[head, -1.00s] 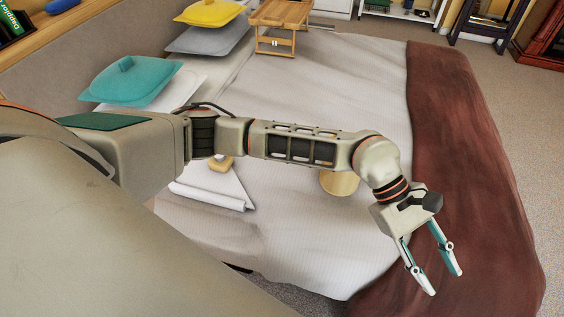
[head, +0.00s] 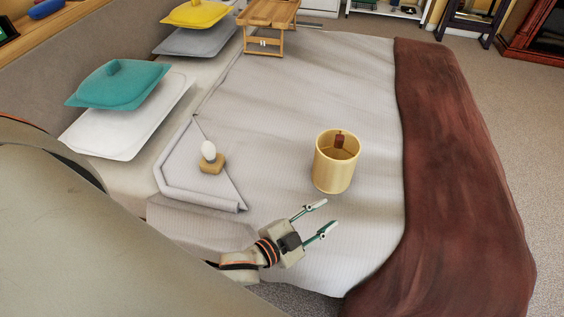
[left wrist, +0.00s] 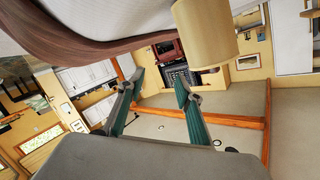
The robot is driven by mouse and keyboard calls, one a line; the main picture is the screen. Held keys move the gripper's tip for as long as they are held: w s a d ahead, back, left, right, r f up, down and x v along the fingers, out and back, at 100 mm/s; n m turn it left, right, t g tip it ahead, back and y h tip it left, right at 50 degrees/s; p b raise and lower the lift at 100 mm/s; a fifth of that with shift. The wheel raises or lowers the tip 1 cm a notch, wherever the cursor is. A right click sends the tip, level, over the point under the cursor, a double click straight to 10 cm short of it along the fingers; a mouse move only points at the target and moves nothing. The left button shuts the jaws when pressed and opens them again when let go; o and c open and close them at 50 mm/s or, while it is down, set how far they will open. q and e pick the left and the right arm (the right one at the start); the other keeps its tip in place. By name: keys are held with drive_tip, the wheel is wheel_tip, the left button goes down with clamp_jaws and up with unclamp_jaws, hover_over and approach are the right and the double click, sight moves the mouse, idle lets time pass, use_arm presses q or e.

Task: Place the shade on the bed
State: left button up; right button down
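The shade, a yellow-tan open drum (head: 334,172), stands upright on the bed (head: 290,85), on the light striped cover; a dark red fitting shows inside it. My left gripper (head: 318,219) is open and empty, near the bed's front edge, in front of and a little left of the shade, apart from it. In the left wrist view the shade (left wrist: 207,35) is at the top, beyond the spread fingers (left wrist: 152,92). My right gripper is not in view.
A white bulb on a wooden block (head: 211,164) stands on the bed left of the shade, beside a folded cover corner. Teal and yellow cushions and a wooden bed tray (head: 268,24) lie further back. A brown throw (head: 445,150) covers the right end.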

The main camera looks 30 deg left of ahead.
use_arm(q)
drive_tip(key=s+a+f+n+g+y, duration=0.3)
drive_tip(key=s+a+f+n, duration=0.3)
drive_tip(key=s+a+f, duration=0.3)
wheel_tip(320, 180, down, 2)
drive_tip(key=shift+s+a+f+n+g, duration=0.15)
drive_tip(key=shift+s+a+n+g, duration=0.15)
drive_tip(key=shift+s, duration=0.8)
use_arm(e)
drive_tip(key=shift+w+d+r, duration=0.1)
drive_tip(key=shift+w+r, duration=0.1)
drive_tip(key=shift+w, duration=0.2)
